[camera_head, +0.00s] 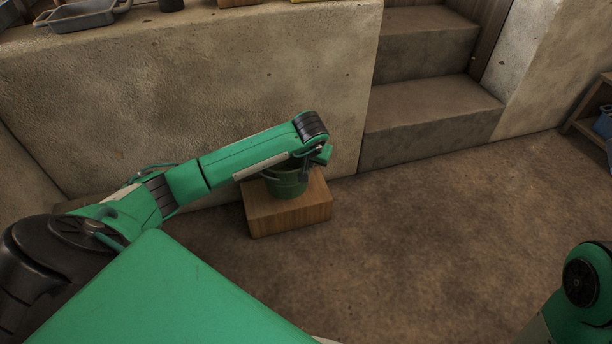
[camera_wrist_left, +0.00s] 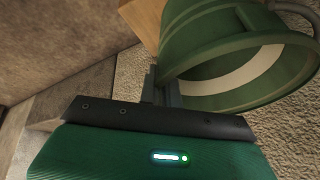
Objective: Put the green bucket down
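The green bucket (camera_head: 288,184) is at the wooden block (camera_head: 292,214) by the wall, its base over the block's top. I cannot tell whether it rests there or hangs just above. My left gripper (camera_head: 322,156) is at the bucket's upper right side, partly hidden by the arm. In the left wrist view, the bucket (camera_wrist_left: 205,62) is open towards the camera with a pale band inside. The left gripper's fingers (camera_wrist_left: 161,88) are close together at the bucket's rim and look shut on it. My right gripper is out of view; only part of that arm shows at lower right.
A rough wall with a ledge (camera_head: 215,75) stands behind the block, with a grey tray (camera_head: 82,16) on top. Stone steps (camera_head: 430,110) rise to the right of it. A wooden shelf (camera_head: 590,125) is at the far right. The brown floor (camera_head: 440,220) is clear.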

